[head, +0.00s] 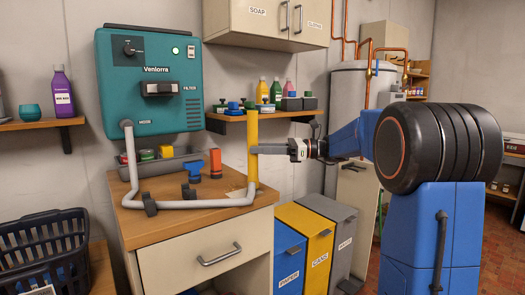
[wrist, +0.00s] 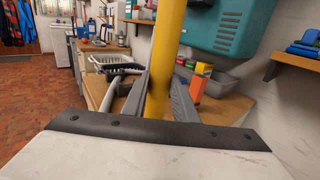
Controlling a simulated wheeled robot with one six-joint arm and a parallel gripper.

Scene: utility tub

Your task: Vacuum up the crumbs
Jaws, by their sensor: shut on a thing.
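A teal wall vacuum unit labelled Venlorra (head: 150,85) hangs above a wooden counter, with a small green light on its front. A pale hose (head: 131,165) runs from it down and along the counter to the foot of an upright yellow wand (head: 252,140). My gripper (head: 258,150) is shut on the wand from the right. In the wrist view the yellow wand (wrist: 167,50) stands between the two dark fingers (wrist: 158,105). A small tan patch (head: 237,193) lies on the counter beside the wand's foot; I cannot tell whether it is crumbs.
The wooden counter (head: 165,220) also holds a grey bin (head: 160,165), a blue item (head: 194,172), an orange block (head: 215,162) and dark clips. A shelf with bottles (head: 277,92) is behind the wand. A dark basket (head: 45,250) stands left; sorting bins (head: 318,235) stand below right.

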